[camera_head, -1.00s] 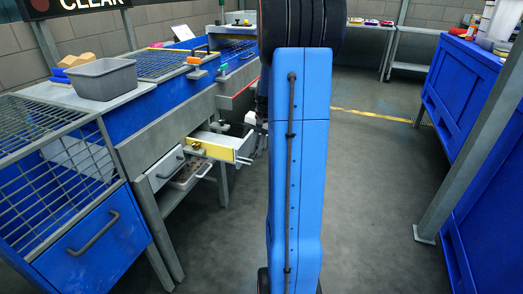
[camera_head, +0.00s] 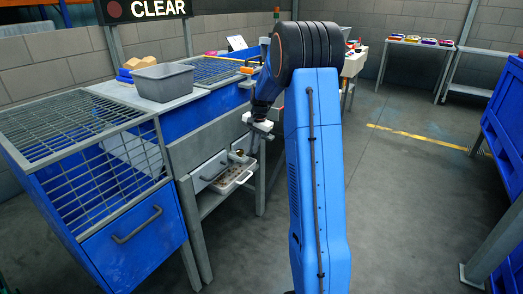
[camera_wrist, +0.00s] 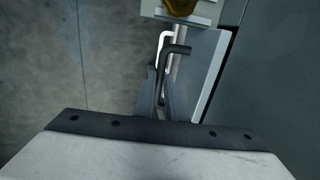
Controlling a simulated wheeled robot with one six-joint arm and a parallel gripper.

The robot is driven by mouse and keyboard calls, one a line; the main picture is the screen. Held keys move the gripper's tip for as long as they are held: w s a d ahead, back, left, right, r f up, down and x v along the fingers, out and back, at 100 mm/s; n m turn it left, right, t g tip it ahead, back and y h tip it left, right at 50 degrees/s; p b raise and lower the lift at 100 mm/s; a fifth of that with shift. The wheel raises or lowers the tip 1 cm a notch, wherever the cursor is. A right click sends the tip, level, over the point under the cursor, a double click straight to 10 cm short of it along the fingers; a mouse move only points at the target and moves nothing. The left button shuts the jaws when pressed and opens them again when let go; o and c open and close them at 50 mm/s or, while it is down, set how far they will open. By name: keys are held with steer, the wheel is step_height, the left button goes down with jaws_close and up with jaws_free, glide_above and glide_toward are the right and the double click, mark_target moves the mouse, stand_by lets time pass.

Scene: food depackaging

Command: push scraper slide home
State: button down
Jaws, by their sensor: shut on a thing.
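My gripper (camera_wrist: 161,103) shows in the wrist view with its fingers closed around the lower end of a dark bent handle (camera_wrist: 178,49). Beyond it are a pale metal part and a yellow-brown knob (camera_wrist: 182,5) at the top edge. In the head view my wrist is beside the right end of the grey bench. The fingers are hard to make out there. A small brass-coloured knob (camera_head: 238,156) shows under the bench front, near my wrist. I cannot tell how far in the scraper slide sits.
A grey bin (camera_head: 164,82) stands on the bench. A blue mesh-topped cage (camera_head: 108,236) is at left. The floor at right is clear.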

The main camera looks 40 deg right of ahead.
steer(key=shift+w+r, duration=0.1)
steer(key=shift+w, duration=0.15)
steer(key=c, duration=1.8)
jaws_free()
steer(key=shift+a, duration=0.1)
steer(key=shift+s+d+r, duration=0.1)
steer(key=shift+s+r, duration=0.1)
steer(key=shift+r, duration=1)
steer(key=shift+s+d+r, duration=0.1)
steer(key=shift+s+r, duration=0.1)
steer(key=shift+r, duration=1)
steer(key=shift+s+d+r, duration=0.1)
steer(key=shift+s+r, duration=0.1)
steer(key=shift+r, duration=1)
steer(key=shift+a, duration=0.1)
